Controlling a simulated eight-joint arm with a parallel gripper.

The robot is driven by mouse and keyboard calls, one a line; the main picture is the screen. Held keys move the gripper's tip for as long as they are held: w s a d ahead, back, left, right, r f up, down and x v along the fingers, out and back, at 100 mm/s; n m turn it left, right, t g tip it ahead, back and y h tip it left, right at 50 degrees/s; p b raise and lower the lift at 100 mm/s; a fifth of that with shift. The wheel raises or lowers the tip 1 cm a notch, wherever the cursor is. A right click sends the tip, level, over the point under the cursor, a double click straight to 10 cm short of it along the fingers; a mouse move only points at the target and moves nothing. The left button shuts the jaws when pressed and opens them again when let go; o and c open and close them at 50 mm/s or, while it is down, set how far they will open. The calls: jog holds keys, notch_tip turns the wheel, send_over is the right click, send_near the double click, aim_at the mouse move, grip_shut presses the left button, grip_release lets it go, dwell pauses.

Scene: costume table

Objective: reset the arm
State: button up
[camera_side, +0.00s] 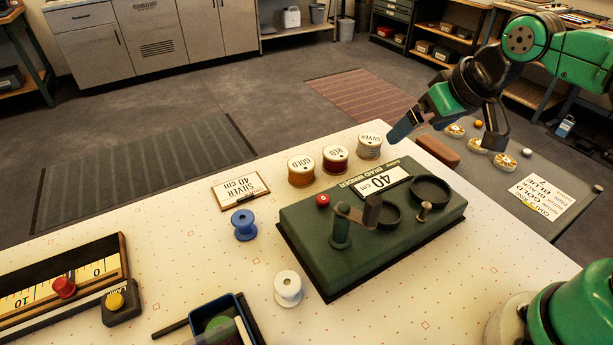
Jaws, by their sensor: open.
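My gripper (448,136) is at the upper right, above the far right part of the table. Its two fingers are spread wide, and nothing shows between them. My green arm reaches in from the right edge. The left fingertip appears just right of the silver spool (370,147) in the picture; I cannot tell whether it is above or behind it. The red spool (336,160) and gold spool (301,171) stand to its left. The green braid winder (430,228), marked 40 cm, sits below the gripper in the picture.
A "SILVER 40 cm" card (240,190), a blue spool (244,226), a white spool (288,289), a dark blue bin (246,318) and a ruler box (122,250) are on the table. A brown block (437,151) and a grey side surface (565,180) with several round labelled items lie right.

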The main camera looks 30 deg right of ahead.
jog(key=shift+s+a+f+n+t, duration=0.15)
jog(key=shift+s+f+n+t, duration=0.1)
jog(key=shift+s+f, duration=0.3)
jog(key=shift+s+a+f+n+t, duration=0.15)
jog(key=shift+s+f+t, duration=0.1)
jog(key=shift+s+f, duration=0.3)
dwell(0.5)
